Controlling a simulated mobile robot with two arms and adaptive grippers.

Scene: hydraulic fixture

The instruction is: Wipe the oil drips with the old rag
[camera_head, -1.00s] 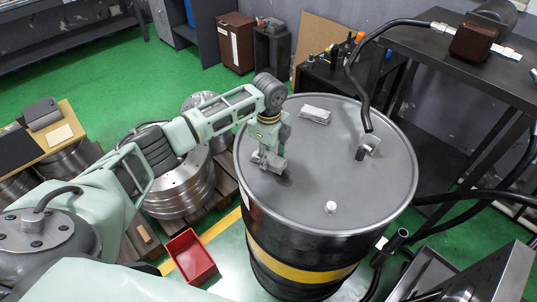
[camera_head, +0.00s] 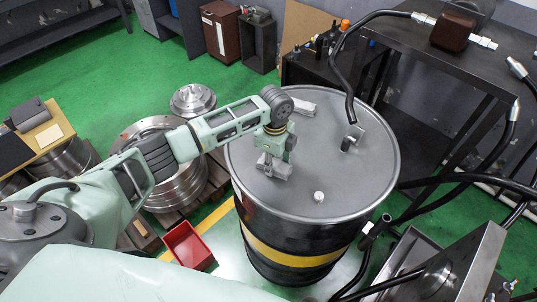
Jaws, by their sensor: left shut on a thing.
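My left gripper (camera_head: 274,165) is over the left part of the drum's grey lid, pointing down. It is shut on a small grey piece (camera_head: 279,172), apparently the old rag, close to or touching the lid; I cannot tell which. The black drum (camera_head: 290,236) with a yellow band stands upright. The gripper and grey piece cover the place where a dark spot showed on the lid; no oil drip shows clearly now. My right gripper is not in view.
A light grey flat piece (camera_head: 303,106) lies at the lid's back, partly behind my arm. A white cap (camera_head: 319,197) and a fitting with a black hose (camera_head: 352,138) rise from the lid. A dark table (camera_head: 420,75) stands right. A red bin (camera_head: 188,246) is on the floor.

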